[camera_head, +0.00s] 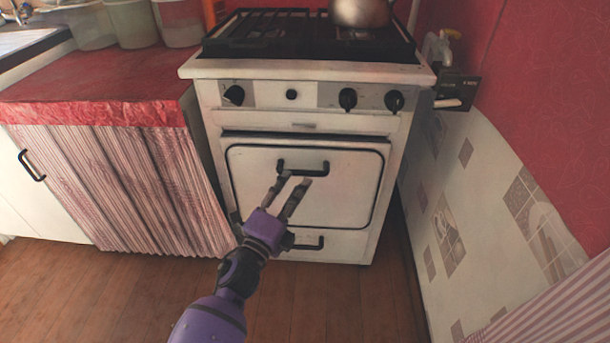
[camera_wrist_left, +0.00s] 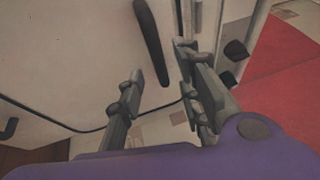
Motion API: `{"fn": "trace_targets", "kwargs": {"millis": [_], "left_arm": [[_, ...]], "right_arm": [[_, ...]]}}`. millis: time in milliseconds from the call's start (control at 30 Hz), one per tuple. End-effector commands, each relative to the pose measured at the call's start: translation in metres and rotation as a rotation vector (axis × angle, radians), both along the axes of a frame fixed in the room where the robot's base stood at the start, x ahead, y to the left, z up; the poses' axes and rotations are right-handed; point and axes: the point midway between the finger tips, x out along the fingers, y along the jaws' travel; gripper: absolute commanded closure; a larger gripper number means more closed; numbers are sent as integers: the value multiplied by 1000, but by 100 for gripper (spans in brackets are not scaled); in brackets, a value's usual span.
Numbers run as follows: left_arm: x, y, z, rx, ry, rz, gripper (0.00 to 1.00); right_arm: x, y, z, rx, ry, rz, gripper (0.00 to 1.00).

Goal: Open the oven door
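The white oven door (camera_head: 250,185) with a black outline is on the front of the stove. A dark line runs along its top edge, and I cannot tell whether the door is slightly ajar. Its black bar handle (camera_head: 303,163) is near the top middle. My left gripper (camera_head: 295,180) is open, with its fingertips at the handle in the head view. In the left wrist view the handle (camera_wrist_left: 150,40) lies just beyond and between the two fingers (camera_wrist_left: 160,62). No firm grip on it shows. My right gripper is not in view.
A lower drawer with a black handle (camera_head: 306,243) is below the door. Knobs (camera_head: 347,98) line the panel above, and a kettle (camera_head: 361,12) sits on the hob. A curtained red counter (camera_head: 100,90) stands left, a tiled wall (camera_head: 470,210) right. Wooden floor (camera_head: 330,300) in front is clear.

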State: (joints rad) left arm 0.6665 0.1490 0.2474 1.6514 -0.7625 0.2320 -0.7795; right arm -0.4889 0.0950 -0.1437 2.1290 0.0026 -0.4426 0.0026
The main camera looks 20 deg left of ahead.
Motion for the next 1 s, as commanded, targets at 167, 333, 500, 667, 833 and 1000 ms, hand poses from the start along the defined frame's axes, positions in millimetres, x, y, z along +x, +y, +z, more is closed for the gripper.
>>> {"fn": "trace_targets", "kwargs": {"millis": [167, 333, 500, 667, 833, 1000], "left_arm": [[31, -4, 4, -1, 0, -1, 68], [51, -6, 7, -3, 2, 0, 68], [59, -7, 9, -4, 3, 1, 68], [59, -7, 9, -5, 4, 0, 68], [59, -7, 9, -5, 4, 0, 82], [59, -7, 9, -5, 4, 0, 100]], "right_arm": [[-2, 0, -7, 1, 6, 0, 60], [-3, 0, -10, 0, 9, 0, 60], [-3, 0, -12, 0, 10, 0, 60], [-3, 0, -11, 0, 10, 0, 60], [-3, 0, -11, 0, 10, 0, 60], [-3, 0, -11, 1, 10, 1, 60]]}}
